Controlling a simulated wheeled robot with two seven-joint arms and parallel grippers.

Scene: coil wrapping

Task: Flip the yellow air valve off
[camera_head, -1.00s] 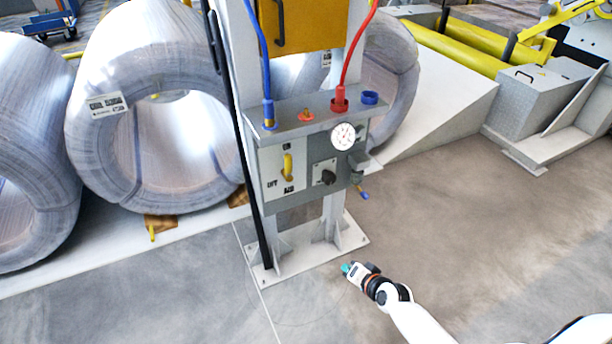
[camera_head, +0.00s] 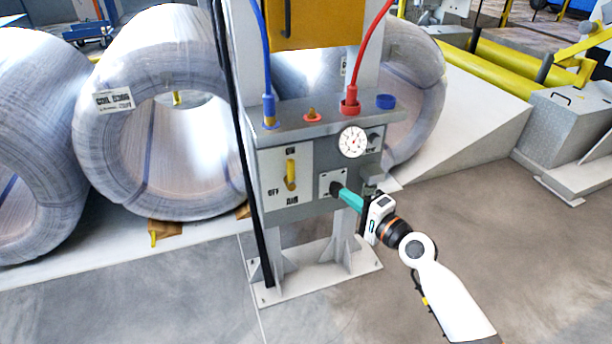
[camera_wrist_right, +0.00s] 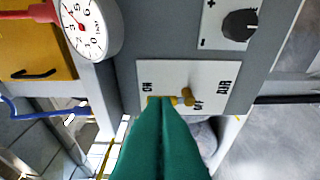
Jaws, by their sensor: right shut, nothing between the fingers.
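The yellow air valve (camera_head: 291,176) is a small lever on a pale plate on the front of the grey control box (camera_head: 330,200). It stands upright, its handle toward the ON label, with OFF to the left and AIR below. In the right wrist view the valve (camera_wrist_right: 187,97) shows just beyond my fingertips, which hide part of its handle. My right gripper (camera_head: 345,196) has teal fingers, shut and empty. In the head view its tips overlap the area of the black knob, right of the valve. Contact with the valve cannot be told. My left gripper is not in view.
A pressure gauge (camera_head: 353,141) sits above the black knob (camera_wrist_right: 239,25). Blue and red hoses (camera_head: 372,50) rise from the box top. A black vertical bar (camera_head: 243,150) runs left of the box. The floor in front is clear.

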